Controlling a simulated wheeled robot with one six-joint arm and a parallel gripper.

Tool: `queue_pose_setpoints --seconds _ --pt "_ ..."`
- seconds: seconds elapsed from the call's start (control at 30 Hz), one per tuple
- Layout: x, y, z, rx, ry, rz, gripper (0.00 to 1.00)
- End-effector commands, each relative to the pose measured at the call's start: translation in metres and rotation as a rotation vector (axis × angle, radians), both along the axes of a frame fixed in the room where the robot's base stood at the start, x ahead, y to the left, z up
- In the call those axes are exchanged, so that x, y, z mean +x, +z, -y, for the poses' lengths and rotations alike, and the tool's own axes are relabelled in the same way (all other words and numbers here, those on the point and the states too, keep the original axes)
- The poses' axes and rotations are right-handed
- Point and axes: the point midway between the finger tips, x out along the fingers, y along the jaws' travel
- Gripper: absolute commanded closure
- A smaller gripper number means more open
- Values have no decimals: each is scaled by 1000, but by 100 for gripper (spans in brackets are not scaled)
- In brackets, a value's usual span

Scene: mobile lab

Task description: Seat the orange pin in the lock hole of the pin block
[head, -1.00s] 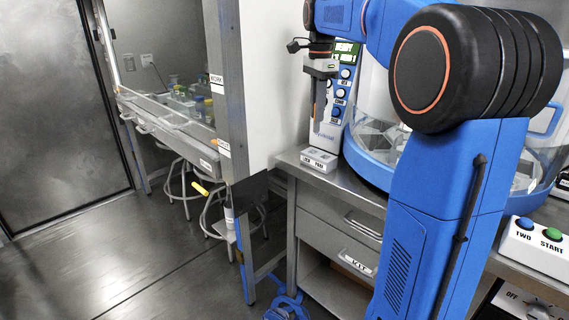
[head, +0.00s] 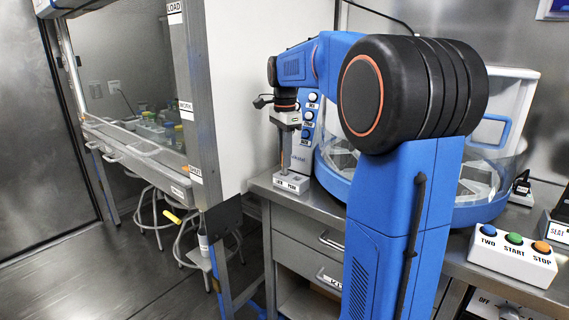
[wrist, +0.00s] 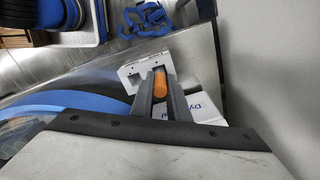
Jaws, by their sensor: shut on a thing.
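The white pin block (head: 291,184) sits at the left front corner of the steel bench in the head view, with small labels on its front. My gripper (head: 283,168) points straight down over the block's left part, close to its top. In the wrist view, my gripper (wrist: 160,80) is shut on the orange pin (wrist: 160,86), which lies between the two grey fingers. The pin block (wrist: 134,73) shows beyond the fingertips, partly hidden by them. I cannot tell whether the pin's lower end is in a hole.
A blue-rimmed round machine (head: 336,184) is just to the right. A button box (head: 512,252) sits at the bench's right front. The bench edge is close in front of the block.

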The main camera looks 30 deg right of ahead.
Motion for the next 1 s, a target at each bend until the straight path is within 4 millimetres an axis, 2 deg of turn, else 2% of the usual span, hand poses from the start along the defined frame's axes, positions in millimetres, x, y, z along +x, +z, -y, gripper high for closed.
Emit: queue_pose_setpoints --seconds 0.17,0.53,0.57,0.6,0.63,1.0 --pt "0 -21 0 0 0 -1 100" --pt "0 -24 0 0 0 0 100" --pt "0 -24 0 0 0 0 80" --pt "0 -24 0 0 0 0 71" --pt "0 -24 0 0 0 0 66" --pt "0 -20 0 0 0 1 66"
